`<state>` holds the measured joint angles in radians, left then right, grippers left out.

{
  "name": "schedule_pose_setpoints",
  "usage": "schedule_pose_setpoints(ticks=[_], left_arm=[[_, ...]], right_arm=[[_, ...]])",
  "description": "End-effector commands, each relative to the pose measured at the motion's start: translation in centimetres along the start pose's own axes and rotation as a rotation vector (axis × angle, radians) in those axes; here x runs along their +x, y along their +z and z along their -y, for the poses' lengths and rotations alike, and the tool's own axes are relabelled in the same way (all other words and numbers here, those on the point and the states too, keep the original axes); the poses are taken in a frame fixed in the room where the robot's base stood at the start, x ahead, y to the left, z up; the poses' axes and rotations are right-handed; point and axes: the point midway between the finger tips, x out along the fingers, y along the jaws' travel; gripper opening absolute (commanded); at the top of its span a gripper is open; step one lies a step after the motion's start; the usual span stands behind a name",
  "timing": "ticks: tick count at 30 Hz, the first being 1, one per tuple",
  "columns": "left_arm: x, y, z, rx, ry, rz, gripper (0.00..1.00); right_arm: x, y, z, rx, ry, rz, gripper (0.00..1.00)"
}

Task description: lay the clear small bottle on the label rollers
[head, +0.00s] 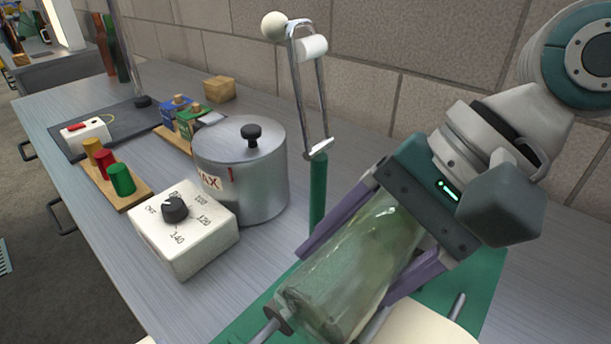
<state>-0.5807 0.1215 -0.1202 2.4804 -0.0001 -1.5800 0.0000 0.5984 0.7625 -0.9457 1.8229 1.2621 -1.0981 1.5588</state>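The clear small bottle (350,262) is see-through and looks greenish over the green mat. It lies slanted in the lower middle of the head view, between the two purple fingers of my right gripper (352,275). The fingers lie along both its sides and appear shut on it. Metal rods, seemingly the label rollers (267,330), show at the lower edge beside and behind the bottle. Much of them is hidden by the bottle or cut off by the frame. I cannot tell whether the bottle touches them. My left gripper is not in view.
A green mat (480,285) lies under the rods. A cream rounded thing (430,328) is at the bottom edge. A metal wax pot (245,180), a white dial box (185,230) and a green-handled metal tool (318,190) stand left of the bottle. A block wall is behind.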

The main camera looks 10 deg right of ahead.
Motion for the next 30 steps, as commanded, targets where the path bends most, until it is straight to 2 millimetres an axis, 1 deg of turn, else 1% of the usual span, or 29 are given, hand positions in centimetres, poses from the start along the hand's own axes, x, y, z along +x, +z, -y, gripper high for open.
schedule_pose_setpoints(ticks=[30], left_arm=[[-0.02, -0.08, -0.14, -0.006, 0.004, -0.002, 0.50]], right_arm=[[0.64, -0.27, -0.26, -0.001, -0.003, 0.000, 0.00]])
